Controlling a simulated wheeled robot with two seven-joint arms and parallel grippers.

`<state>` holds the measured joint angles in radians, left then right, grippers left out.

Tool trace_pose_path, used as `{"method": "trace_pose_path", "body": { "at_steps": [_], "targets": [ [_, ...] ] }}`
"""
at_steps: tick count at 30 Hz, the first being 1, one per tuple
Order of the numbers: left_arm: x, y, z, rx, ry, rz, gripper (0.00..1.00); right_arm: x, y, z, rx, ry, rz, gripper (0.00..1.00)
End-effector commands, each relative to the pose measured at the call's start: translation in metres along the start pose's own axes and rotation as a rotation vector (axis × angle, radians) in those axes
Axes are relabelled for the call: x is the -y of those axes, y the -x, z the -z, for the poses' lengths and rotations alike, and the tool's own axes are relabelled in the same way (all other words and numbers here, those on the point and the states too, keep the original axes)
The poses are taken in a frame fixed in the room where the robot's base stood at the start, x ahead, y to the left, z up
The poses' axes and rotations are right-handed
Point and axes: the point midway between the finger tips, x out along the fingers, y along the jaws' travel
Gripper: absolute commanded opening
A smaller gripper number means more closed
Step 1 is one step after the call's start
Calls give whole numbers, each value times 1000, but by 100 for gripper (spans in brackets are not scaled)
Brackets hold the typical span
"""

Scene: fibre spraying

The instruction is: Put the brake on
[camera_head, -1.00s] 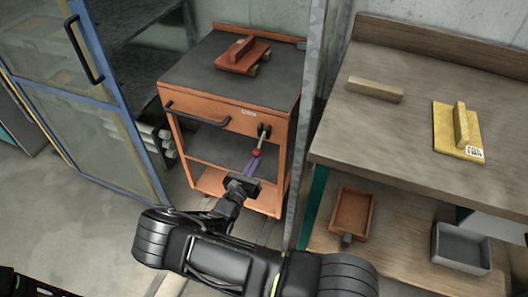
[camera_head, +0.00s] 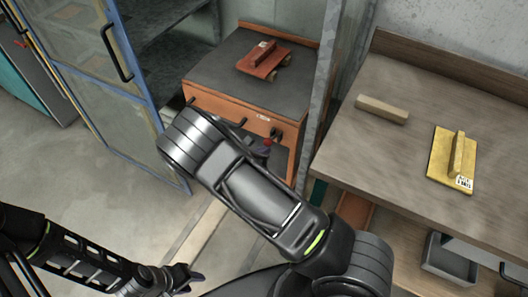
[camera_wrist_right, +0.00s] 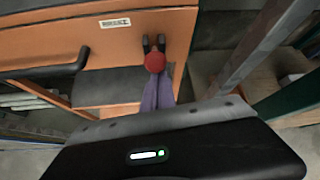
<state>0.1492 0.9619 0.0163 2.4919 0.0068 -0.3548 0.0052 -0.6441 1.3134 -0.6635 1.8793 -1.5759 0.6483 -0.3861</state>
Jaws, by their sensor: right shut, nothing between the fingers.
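The orange cart (camera_head: 240,92) has a lever on its front with a black bracket (camera_head: 277,134) and a red ball knob (camera_head: 267,142). In the right wrist view the knob (camera_wrist_right: 155,62) sits just under the black bracket (camera_wrist_right: 153,44). The purple fingers of my right gripper (camera_wrist_right: 158,92) are shut and empty, directly below the knob in that picture; I cannot tell whether they touch it. In the head view my right forearm hides most of that gripper. My left gripper (camera_head: 182,278) is low at the bottom left, away from the cart; its opening is unclear.
A red float (camera_head: 264,60) lies on the cart top. The cart's black handle (camera_head: 222,115) is left of the lever. A grey post (camera_head: 320,110) and a wooden table (camera_head: 350,150) with a yellow float (camera_head: 453,160) stand right. A blue-framed door (camera_head: 145,125) is open at left.

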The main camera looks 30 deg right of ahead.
Motion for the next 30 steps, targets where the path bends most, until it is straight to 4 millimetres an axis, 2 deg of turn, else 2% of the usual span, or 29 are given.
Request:
{"method": "trace_pose_path", "body": {
  "at_steps": [15,30],
  "targets": [
    [0,0,0,0,0,0,38,4,4,-22,12,-5,3,0],
    [0,-2,0,0,-1,-1,38,-1,4,-22,14,-8,-4,0]
  ]
}}
